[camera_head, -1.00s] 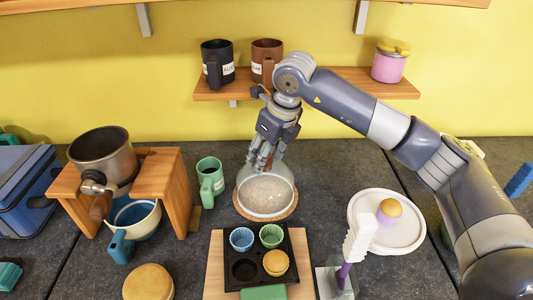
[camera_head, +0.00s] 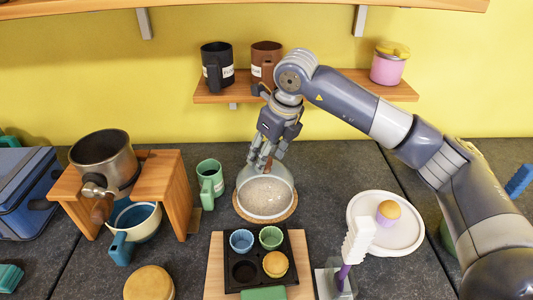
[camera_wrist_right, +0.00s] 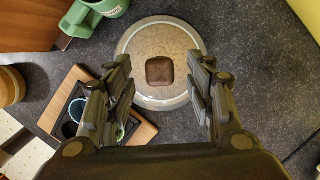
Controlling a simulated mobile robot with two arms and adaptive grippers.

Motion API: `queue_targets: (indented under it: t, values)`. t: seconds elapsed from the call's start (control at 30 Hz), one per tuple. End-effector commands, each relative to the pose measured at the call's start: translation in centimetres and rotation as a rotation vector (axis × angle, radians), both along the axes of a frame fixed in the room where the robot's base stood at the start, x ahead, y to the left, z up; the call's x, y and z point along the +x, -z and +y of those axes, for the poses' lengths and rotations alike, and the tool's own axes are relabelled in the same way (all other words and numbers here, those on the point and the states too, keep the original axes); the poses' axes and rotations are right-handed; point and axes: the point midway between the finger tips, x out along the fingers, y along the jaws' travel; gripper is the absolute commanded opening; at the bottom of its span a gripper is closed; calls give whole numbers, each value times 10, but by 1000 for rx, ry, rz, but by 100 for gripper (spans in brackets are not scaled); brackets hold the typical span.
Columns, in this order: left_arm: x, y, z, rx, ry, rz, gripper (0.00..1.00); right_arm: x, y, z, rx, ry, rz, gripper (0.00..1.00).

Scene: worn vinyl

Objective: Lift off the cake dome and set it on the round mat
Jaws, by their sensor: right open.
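The clear cake dome (camera_head: 265,196) stands upright on the round tan mat (camera_head: 240,211) at the back middle of the counter. Its brown knob (camera_wrist_right: 159,71) is on top, seen from above in the right wrist view. My right gripper (camera_head: 268,160) is just above the dome, pointing down. In the wrist view its open fingers (camera_wrist_right: 164,78) are apart on both sides of the knob, with nothing held. A white round plate (camera_head: 410,234) on the right holds a cupcake (camera_head: 388,211), uncovered. My left gripper is not in view.
A green mug (camera_head: 210,184) stands left of the dome. A muffin tin (camera_head: 245,286) on a board is in front. A wooden stand (camera_head: 165,176) with a pot is farther left. A shelf (camera_head: 330,92) with mugs and a pink jar is behind my right arm.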

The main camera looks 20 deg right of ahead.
Motion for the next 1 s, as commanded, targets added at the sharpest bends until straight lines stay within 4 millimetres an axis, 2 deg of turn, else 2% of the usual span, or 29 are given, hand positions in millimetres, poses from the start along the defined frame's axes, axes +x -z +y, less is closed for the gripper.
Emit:
queue_targets:
  t: [1.0]
  values:
    - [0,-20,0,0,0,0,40,-11,-40,-6,0,-1,0,50]
